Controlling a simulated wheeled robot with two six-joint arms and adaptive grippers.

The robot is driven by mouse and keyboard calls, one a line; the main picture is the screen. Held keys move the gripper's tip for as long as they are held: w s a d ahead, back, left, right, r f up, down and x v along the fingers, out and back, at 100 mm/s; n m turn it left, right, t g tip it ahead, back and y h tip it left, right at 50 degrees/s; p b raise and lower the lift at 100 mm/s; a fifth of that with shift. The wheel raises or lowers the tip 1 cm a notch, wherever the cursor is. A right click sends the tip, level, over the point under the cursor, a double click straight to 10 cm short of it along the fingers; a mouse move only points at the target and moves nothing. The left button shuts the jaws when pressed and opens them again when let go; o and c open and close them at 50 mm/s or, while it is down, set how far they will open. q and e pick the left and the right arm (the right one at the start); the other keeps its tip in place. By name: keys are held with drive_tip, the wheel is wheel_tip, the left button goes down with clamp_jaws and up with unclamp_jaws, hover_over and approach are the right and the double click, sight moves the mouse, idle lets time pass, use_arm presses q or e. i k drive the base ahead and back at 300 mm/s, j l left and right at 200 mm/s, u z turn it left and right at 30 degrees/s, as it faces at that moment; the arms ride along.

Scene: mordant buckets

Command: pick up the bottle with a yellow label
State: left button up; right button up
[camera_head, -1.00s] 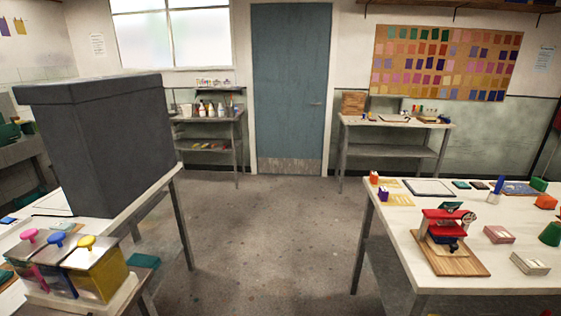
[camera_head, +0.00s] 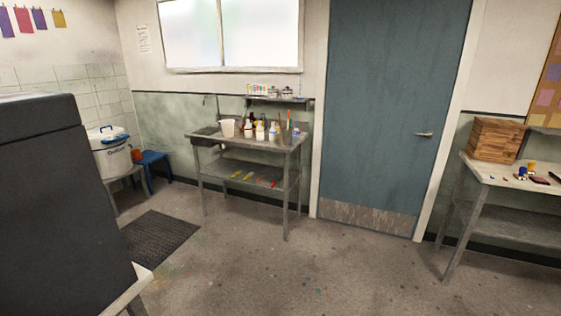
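Several small bottles (camera_head: 260,130) stand on the top of a grey metal shelf table (camera_head: 248,148) against the back wall, left of the door. They are small at this distance. One of them looks whitish with a yellowish part, but I cannot tell which has a yellow label. Neither of my grippers is in view.
A large dark grey box (camera_head: 55,200) blocks the left foreground, with a pale table edge (camera_head: 138,285) under it. A dark floor mat (camera_head: 158,236), a white lidded pot (camera_head: 110,152) and a blue stool (camera_head: 153,162) lie beyond. A second table (camera_head: 520,176) is right. Middle floor is clear.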

sight(261, 131)
drive_tip(key=i+u, duration=0.1)
drive_tip(key=i, duration=0.6)
drive_tip(key=i+u, duration=0.15)
drive_tip(key=i, duration=0.55)
drive_tip(key=i+l+u, duration=0.1)
drive_tip(key=i, duration=0.6)
drive_tip(key=l, duration=0.1)
